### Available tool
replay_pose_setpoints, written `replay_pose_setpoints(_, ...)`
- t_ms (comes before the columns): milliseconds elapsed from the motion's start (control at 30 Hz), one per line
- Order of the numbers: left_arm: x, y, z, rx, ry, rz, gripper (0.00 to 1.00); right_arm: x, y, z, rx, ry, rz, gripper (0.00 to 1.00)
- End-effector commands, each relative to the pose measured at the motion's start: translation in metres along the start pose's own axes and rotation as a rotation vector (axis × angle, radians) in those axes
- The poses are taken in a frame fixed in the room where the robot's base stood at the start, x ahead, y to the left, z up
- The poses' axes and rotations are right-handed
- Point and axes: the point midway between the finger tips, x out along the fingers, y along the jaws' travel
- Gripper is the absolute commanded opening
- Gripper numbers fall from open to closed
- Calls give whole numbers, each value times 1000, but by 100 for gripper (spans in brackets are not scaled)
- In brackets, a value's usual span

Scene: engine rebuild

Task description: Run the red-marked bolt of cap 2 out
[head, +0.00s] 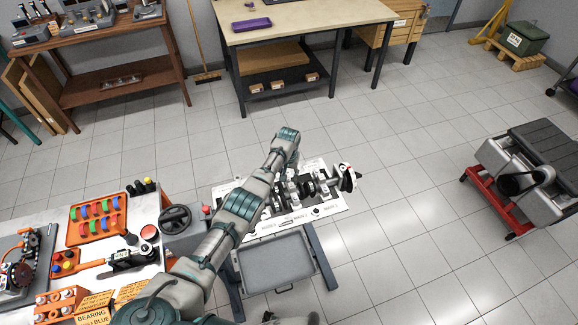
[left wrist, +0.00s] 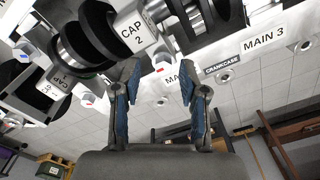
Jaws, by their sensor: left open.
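The cap marked CAP 2 (left wrist: 132,32) is at the upper middle of the left wrist view, on the white crankcase (left wrist: 225,68). A small bolt head (left wrist: 161,66) shows just below the cap, between and beyond my fingertips; any red mark on it is too small to be sure of. My left gripper (left wrist: 160,78) is open, with its two blue-padded fingers apart and nothing between them. It looks short of the bolt, not touching it. In the head view my left arm reaches over the engine (head: 316,190) and hides part of it. My right gripper is not in view.
The cap marked CAP 1 (left wrist: 60,82) and dark crank parts fill the wrist view's upper left. A grey tray (head: 275,262) sits below the engine. A bench with an orange tray (head: 97,216) and tools stands at left.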

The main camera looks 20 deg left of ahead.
Motion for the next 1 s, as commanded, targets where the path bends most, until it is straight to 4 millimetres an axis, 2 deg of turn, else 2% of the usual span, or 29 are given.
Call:
replay_pose_setpoints(133, -22, 0, 0, 0, 4, 0, 43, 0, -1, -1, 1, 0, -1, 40)
replay_pose_setpoints(300, -64, 1, -2, 0, 3, 1, 43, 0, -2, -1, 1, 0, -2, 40)
replay_pose_setpoints(500, -96, 2, -2, 0, 0, 0, 43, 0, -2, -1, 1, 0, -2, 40)
replay_pose_setpoints(667, -107, 2, -3, 0, -2, 0, 43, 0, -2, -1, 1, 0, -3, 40)
replay_pose_setpoints(1000, -107, 2, -2, 0, -3, 0, 43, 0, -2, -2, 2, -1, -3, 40)
